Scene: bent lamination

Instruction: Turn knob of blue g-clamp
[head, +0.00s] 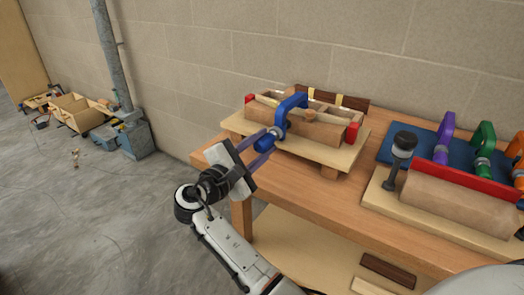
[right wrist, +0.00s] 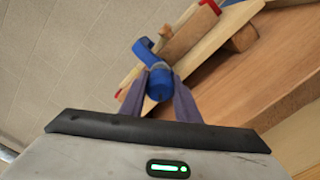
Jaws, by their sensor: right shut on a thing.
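The blue g-clamp (head: 291,103) sits on a wooden bending form (head: 290,127) on the workbench, its arm arching over the front of the form. Its blue knob (head: 263,143) points toward me at the clamp's lower front end. My right gripper (head: 267,145) is shut on this knob, one finger on each side. In the right wrist view the knob (right wrist: 159,83) lies between the two purple-grey fingers, with the blue clamp frame (right wrist: 142,48) behind it. My left gripper is not in view.
The bench (head: 320,190) stands against a block wall. To the right are a second form (head: 455,205), a dark-headed upright tool (head: 402,150), and purple (head: 444,140), green (head: 483,145) and orange clamps on a blue mat. Open floor lies left.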

